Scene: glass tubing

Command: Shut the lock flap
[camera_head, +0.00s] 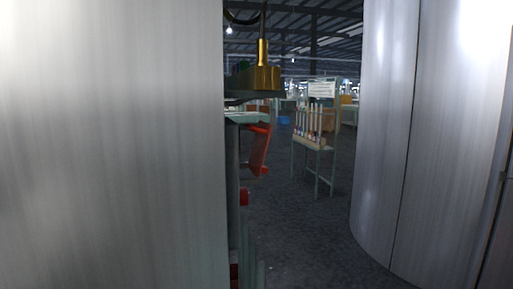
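I cannot pick out a lock flap with certainty. A tilted red-orange panel (258,150) hangs beside a dark upright in the gap between two large metal surfaces, and I cannot tell whether it is the flap. Above it is a brass-coloured fitting (262,72) on a dark plate, with a dark cable or rod rising from it. My gripper is not recognisable in this view. The left metal surface hides whatever lies behind it.
A big brushed-metal surface (110,150) fills the left side. A curved metal wall (400,130) with vertical seams fills the right. Between them is a strip of clear dark floor (310,245). Further back, a pale green stand (318,155) holds several upright tubes under a white sign.

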